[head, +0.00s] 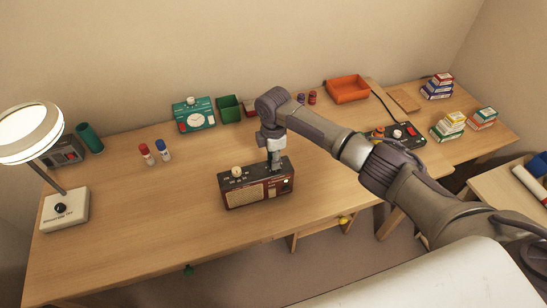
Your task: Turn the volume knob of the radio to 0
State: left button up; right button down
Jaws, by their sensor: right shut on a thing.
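The radio (245,195), dark red with a light speaker grille, stands on the desk near the middle of the head view. A cream knob (236,171) shows on the left part of its top. My right gripper (275,166) points straight down at the right part of the radio's top and is shut on a knob there. The fingers hide that knob, so its pointer and scale cannot be read. I cannot read which knob is marked volume. My left gripper is not in view.
A lamp (64,211) stands at the left. A black control box (397,134) lies right, beyond my right arm.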

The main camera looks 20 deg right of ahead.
jog(key=shift+r, duration=0.1)
jog(key=c, duration=0.9)
grip_release()
jog(key=shift+o, duration=0.2)
notch_tip(320, 180, up, 12)
